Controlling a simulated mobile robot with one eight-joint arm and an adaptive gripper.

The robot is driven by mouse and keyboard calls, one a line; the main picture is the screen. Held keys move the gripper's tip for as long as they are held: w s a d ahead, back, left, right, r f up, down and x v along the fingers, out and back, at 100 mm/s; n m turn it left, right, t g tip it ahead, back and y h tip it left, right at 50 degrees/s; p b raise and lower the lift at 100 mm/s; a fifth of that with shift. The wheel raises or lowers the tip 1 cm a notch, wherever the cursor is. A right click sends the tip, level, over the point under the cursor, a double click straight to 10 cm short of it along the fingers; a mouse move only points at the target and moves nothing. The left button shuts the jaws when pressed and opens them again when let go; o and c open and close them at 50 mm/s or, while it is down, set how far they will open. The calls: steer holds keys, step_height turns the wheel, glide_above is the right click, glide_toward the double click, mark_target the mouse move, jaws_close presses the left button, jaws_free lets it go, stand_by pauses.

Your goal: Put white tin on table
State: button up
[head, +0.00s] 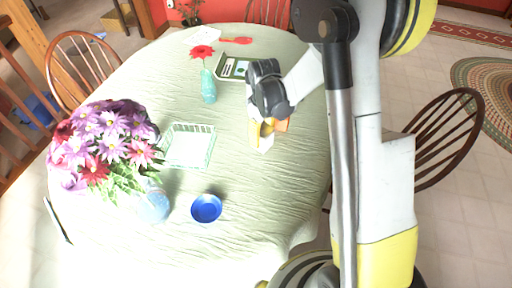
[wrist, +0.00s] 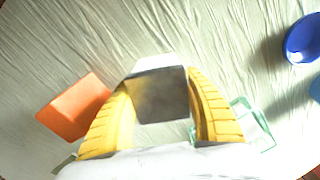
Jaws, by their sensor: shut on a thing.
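My gripper (head: 264,128) is over the right part of the table (head: 235,175), pointing down. In the wrist view its two yellow fingers are shut on the white tin (wrist: 160,96), a boxy thing with a white edge and a shaded grey face. In the head view only a small white part of the tin shows below the fingers. I cannot tell whether the tin touches the cloth.
An orange block (wrist: 75,107) is beside my gripper. A blue bowl (head: 206,208), a pale green basket (head: 190,146), a flower bouquet (head: 105,145) and a teal vase (head: 208,86) stand to the left. The cloth between bowl and gripper is clear.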

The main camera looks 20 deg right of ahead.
steer(key=shift+w+a+f, duration=0.2)
steer(key=shift+a+f, duration=0.3)
steer(key=shift+a, duration=0.3)
steer(key=shift+f+b, duration=1.05)
steer(key=shift+f, duration=0.9)
steer(key=shift+f, duration=0.2)
steer(key=o, duration=1.3)
steer(key=shift+o, duration=0.2)
steer(key=shift+r, duration=0.1)
